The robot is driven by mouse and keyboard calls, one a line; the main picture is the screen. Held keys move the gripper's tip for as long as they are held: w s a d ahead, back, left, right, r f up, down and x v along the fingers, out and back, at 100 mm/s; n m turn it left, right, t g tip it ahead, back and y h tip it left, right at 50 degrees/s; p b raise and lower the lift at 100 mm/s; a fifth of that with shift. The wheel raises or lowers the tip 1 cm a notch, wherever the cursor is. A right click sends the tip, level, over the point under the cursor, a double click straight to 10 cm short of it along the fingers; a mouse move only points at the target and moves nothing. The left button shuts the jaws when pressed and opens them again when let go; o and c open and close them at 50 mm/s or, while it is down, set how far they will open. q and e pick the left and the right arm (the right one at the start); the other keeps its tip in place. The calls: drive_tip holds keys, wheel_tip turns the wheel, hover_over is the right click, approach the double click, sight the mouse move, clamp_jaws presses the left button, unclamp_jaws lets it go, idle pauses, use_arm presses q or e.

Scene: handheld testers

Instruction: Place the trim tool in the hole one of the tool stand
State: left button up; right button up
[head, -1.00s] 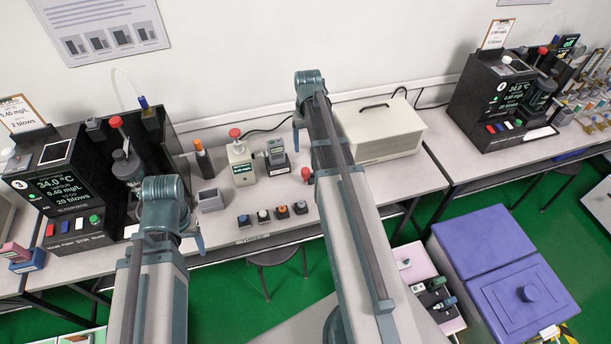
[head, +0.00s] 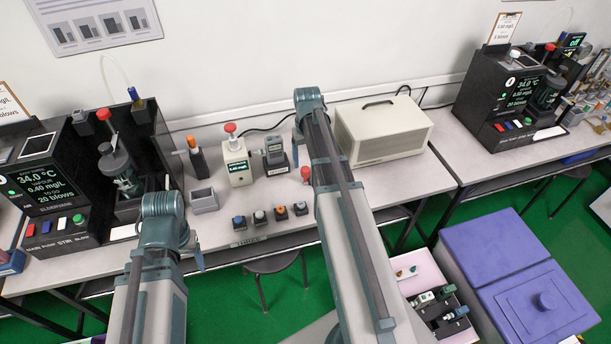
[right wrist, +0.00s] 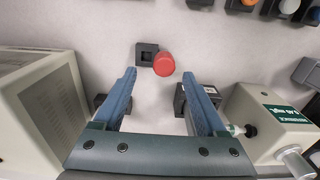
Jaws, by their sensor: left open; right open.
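A red-capped piece (head: 306,174) stands upright on the table beside my right arm; I take it for the trim tool. In the right wrist view its round red cap (right wrist: 163,64) is seen from above, beside a small black block with a square hole (right wrist: 147,55), likely the tool stand. Whether the red piece sits in another hole of that block is hidden. My right gripper (right wrist: 159,76) is open and empty, its fingertips pointing toward the red cap. My left gripper (head: 198,256) is open and empty near the table's front edge, far from the red piece.
A beige box (head: 382,130) stands right of my right arm. A white tester with a red knob (head: 237,162) and a grey device (head: 275,155) stand left. Several small buttons (head: 260,217) line the front. A black station (head: 45,185) stands far left.

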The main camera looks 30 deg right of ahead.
sight(306, 169)
drive_tip(key=f+b, duration=0.4)
drive_tip(key=f, duration=0.1)
drive_tip(key=shift+a+b, duration=0.3)
clamp_jaws()
